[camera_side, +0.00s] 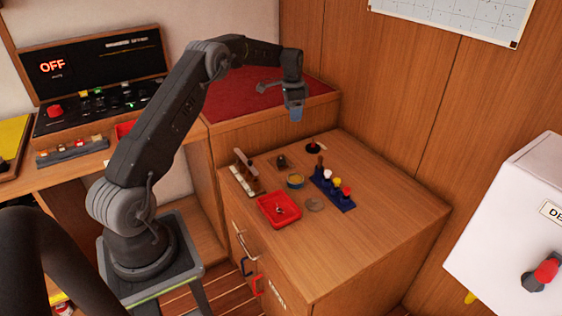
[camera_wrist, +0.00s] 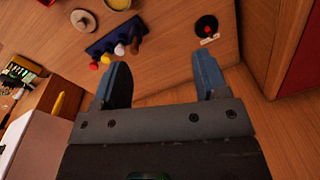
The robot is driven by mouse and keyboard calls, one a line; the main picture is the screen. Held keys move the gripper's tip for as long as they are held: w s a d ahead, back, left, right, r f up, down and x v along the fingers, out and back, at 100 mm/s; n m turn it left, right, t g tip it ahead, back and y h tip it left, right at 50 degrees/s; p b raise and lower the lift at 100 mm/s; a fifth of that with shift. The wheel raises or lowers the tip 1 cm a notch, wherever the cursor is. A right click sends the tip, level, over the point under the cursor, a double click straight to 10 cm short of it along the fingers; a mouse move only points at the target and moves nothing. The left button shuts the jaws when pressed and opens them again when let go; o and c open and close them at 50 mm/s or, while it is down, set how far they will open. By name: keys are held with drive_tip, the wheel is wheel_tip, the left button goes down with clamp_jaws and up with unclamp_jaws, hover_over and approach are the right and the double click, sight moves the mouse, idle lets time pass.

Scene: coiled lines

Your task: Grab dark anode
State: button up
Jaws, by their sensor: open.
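My gripper (camera_side: 296,110) is raised above the back of the wooden cabinet top, and its blue fingers point down. In the wrist view my gripper (camera_wrist: 163,60) is open, with nothing between the fingers. A small dark block-like piece (camera_side: 282,162) lies on the cabinet top, behind the round yellow-and-blue dish (camera_side: 295,181). It may be the dark anode, but it is too small to be sure. It does not show clearly in the wrist view.
A blue rack (camera_side: 334,192) holds several coloured-top pieces; it also shows in the wrist view (camera_wrist: 103,47). A black disc with a red centre (camera_side: 315,148) lies behind it. A red tray (camera_side: 279,210) and grey disc (camera_side: 315,204) sit in front. The cabinet's right side is clear.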

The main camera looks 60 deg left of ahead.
drive_tip(key=s+a+f, duration=0.1)
drive_tip(key=a+f, duration=0.5)
drive_tip(key=f, duration=0.3)
hover_over(279, 158)
drive_tip(key=shift+m+g, duration=0.3)
drive_tip(key=f, duration=0.8)
drive_tip(key=shift+w+d+f, duration=0.1)
drive_tip(key=shift+d, duration=0.2)
drive_tip(key=shift+a+f, duration=0.15)
drive_tip(key=shift+f, duration=2.85)
drive_tip(key=c, duration=1.1)
